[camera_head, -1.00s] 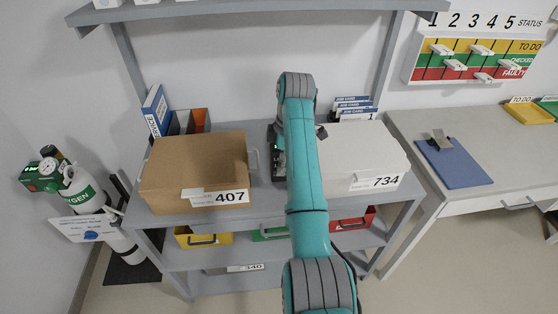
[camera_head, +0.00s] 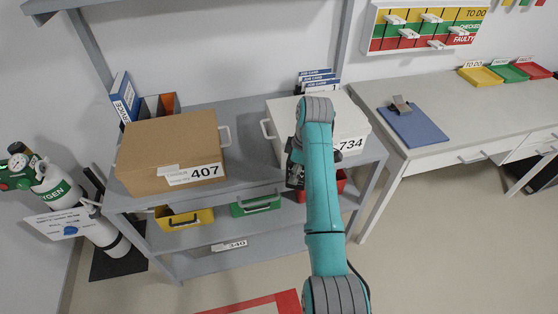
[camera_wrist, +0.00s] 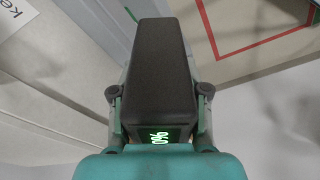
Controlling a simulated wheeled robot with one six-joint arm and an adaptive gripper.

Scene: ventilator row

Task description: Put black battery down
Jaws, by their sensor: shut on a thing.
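The black battery (camera_wrist: 158,65) fills the middle of the wrist view, with a lit green display near the bottom that seems to read a percentage ending in zero. My gripper (camera_wrist: 160,92) is shut on it, one finger on each side. In the head view my gripper (camera_head: 296,172) is at the front of the white box marked 734 (camera_head: 285,113), above the lower shelf. My teal arm hides most of the gripper and the battery there.
A brown box marked 407 (camera_head: 165,145) stands on the grey shelf top (camera_head: 240,150), which has free room between the boxes. Yellow (camera_head: 185,217), green (camera_head: 255,203) and red bins sit below. A blue clipboard (camera_head: 415,128) lies on the right desk (camera_head: 380,105). An oxygen cylinder (camera_head: 60,195) stands at left.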

